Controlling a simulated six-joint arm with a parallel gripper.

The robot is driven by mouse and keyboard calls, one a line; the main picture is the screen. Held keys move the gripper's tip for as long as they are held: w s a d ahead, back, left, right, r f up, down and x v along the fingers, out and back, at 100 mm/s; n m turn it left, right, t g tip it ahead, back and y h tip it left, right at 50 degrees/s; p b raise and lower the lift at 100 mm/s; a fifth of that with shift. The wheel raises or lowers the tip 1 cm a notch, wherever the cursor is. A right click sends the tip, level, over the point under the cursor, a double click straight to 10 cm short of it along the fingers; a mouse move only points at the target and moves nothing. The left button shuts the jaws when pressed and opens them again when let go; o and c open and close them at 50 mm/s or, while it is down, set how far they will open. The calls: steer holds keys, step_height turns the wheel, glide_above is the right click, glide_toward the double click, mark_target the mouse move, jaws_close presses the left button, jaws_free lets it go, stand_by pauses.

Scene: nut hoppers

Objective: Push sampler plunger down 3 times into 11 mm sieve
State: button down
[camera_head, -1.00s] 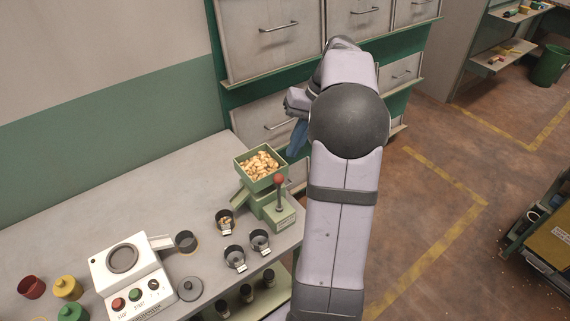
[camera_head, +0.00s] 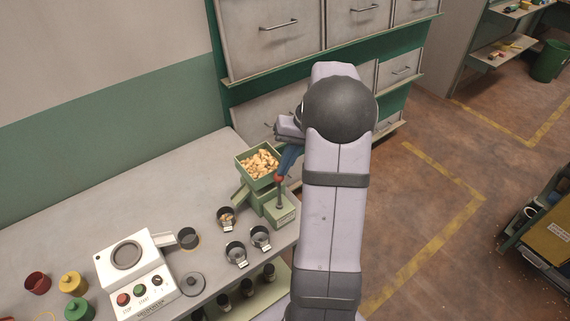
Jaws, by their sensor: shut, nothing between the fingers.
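The green sampler (camera_head: 283,213) stands at the table's right end. Its plunger is upright, with a red knob (camera_head: 278,178) on a dark stem. A tray of nuts (camera_head: 259,162) sits on top. A small dark sieve cup (camera_head: 226,214) with some nuts in it stands at the chute's foot. Other sieve cups (camera_head: 235,253) (camera_head: 260,237) stand in front; their labels are too small to read, so I cannot tell which is 11 mm. My gripper (camera_head: 281,174) is shut, with its blue fingers right at the knob, partly covering it. I cannot tell whether they touch.
Red, yellow and green pots are at far left. Grey drawers (camera_head: 265,120) rise behind. The table's back left is clear.

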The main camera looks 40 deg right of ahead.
step_height(320, 180, down, 4)
steer(key=shift+s+r+b, duration=0.15)
steer(key=shift+r+b, duration=0.05)
steer(key=shift+b, duration=0.95)
steer(key=shift+s+f, duration=0.1)
steer(key=shift+f, duration=0.1)
steer(key=shift+r, duration=0.15)
steer(key=v, duration=1.4)
steer(key=shift+r+p, duration=0.3)
steer(key=shift+p, duration=0.1)
steer(key=shift+w, duration=0.25)
